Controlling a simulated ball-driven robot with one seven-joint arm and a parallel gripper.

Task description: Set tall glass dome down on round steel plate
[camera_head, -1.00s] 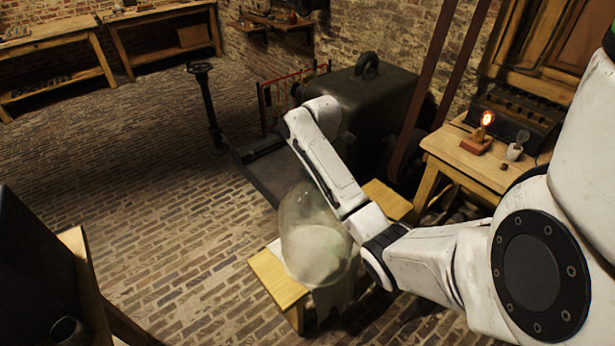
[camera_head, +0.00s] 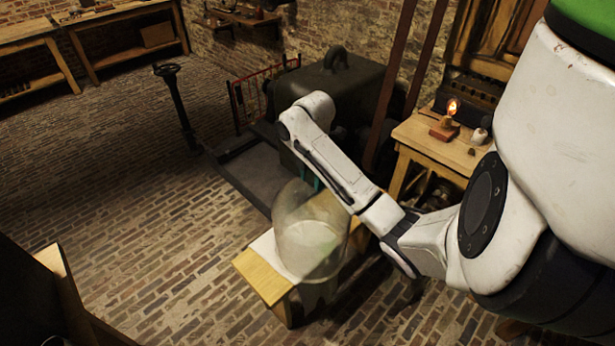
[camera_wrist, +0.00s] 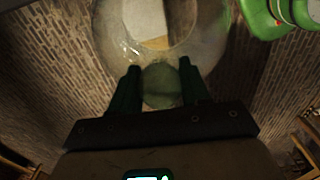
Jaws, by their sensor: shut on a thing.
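The tall glass dome (camera_head: 310,232) is clear and upright, over a small wooden bench (camera_head: 262,277) in the head view. It also shows in the wrist view (camera_wrist: 110,40), seen from above, with a pale sheet and the bench edge visible through it. My gripper (camera_wrist: 158,68) is shut on the dome's round knob (camera_wrist: 161,87), one dark green finger on each side. I cannot tell whether the dome's lower rim touches anything. I cannot pick out a round steel plate in either view.
A white sheet (camera_head: 264,246) lies on the bench. A large dark chest (camera_head: 335,95) stands behind, with a grey platform (camera_head: 255,178) beside it. A table (camera_head: 440,150) with a lit bulb (camera_head: 452,107) is at right.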

